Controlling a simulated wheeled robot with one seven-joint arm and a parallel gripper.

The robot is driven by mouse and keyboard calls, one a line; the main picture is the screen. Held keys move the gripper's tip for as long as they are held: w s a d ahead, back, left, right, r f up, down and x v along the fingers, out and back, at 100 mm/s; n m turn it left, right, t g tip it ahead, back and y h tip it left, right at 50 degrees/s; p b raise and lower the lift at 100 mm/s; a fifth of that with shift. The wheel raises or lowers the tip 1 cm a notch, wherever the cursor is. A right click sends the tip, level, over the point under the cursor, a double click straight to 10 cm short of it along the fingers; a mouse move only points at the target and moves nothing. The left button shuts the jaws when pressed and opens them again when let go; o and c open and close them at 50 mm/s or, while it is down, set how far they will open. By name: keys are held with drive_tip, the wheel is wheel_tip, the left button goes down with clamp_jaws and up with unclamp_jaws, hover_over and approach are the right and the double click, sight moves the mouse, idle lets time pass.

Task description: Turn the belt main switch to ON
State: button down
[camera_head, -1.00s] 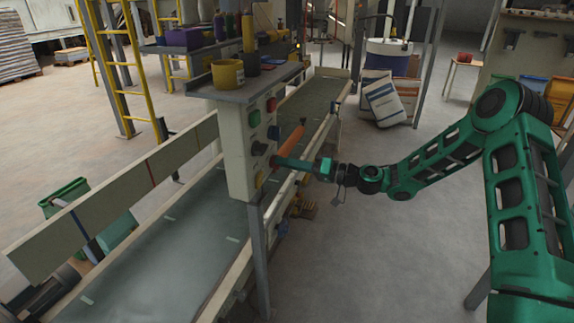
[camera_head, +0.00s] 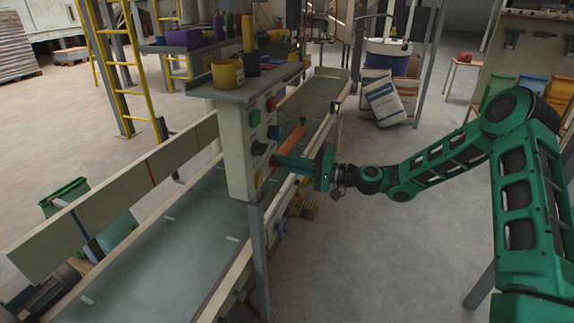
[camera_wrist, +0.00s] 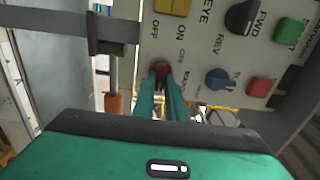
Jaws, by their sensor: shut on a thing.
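The control panel (camera_head: 238,150) stands beside the conveyor belt and fills the upper wrist view. A red knob (camera_wrist: 160,69) lies at the fingertips of my gripper (camera_wrist: 163,82), near the OFF and ON lettering (camera_wrist: 168,30). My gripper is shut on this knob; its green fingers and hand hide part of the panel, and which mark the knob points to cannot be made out. In the head view my gripper (camera_head: 279,160) reaches the panel's right side from the right.
Close by on the panel are a black FWD/REV knob (camera_wrist: 242,17), a blue knob (camera_wrist: 219,79), a red button (camera_wrist: 258,87) and a green button (camera_wrist: 290,31). An orange handle (camera_head: 292,138) is just above my gripper. Clear floor (camera_head: 355,260) lies to the right.

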drive_tip(key=shift+w+d+f, duration=0.15)
drive_tip(key=shift+w+d, duration=0.1)
idle(0.3)
drive_tip(key=c, duration=1.8)
unclamp_jaws()
drive_tip(key=shift+c, duration=0.2)
drive_tip(key=shift+o, duration=0.2)
drive_tip(key=shift+a, duration=0.1)
drive_tip(key=shift+s, duration=0.1)
drive_tip(key=v, duration=1)
drive_tip(key=shift+d, duration=0.35)
drive_tip(key=shift+s, duration=0.1)
